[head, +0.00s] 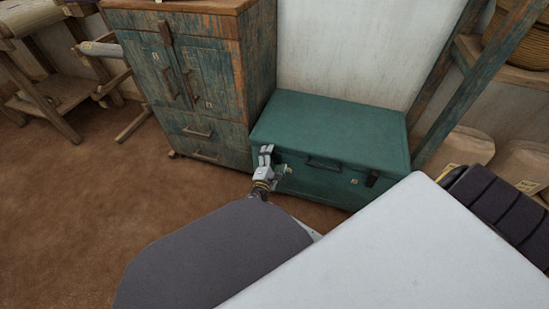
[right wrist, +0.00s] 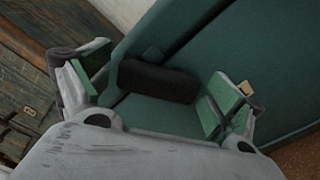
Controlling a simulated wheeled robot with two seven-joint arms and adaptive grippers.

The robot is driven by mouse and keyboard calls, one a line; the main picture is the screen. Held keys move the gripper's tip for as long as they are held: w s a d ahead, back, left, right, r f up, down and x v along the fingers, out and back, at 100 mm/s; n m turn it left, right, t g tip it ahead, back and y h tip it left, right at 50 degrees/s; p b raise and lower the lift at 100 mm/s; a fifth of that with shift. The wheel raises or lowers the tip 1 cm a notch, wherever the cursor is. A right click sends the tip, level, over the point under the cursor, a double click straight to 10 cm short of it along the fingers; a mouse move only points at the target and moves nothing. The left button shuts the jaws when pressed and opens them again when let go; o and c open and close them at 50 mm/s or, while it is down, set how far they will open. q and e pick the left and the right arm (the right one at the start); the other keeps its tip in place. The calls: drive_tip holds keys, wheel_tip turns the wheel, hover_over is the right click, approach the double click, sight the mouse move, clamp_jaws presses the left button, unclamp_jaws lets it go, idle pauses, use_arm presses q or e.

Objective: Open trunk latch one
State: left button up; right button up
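The green trunk (head: 335,130) stands against the wall with its lid down. A dark handle (head: 324,163) is on its front, and a dark latch (head: 372,179) sits toward the right end. My right gripper (head: 278,163) is at the left part of the trunk's front. In the right wrist view, a black latch (right wrist: 158,82) lies between the fingers of my open right gripper (right wrist: 158,92). In the head view the gripper hides this latch. My left gripper is not in view.
A worn blue-green cabinet (head: 190,85) stands close on the trunk's left. A wooden rack post (head: 480,85) and pale sacks (head: 465,147) are on the right. Bare brown floor (head: 95,210) lies to the left and in front.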

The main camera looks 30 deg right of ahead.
drive_tip(key=c, duration=0.8)
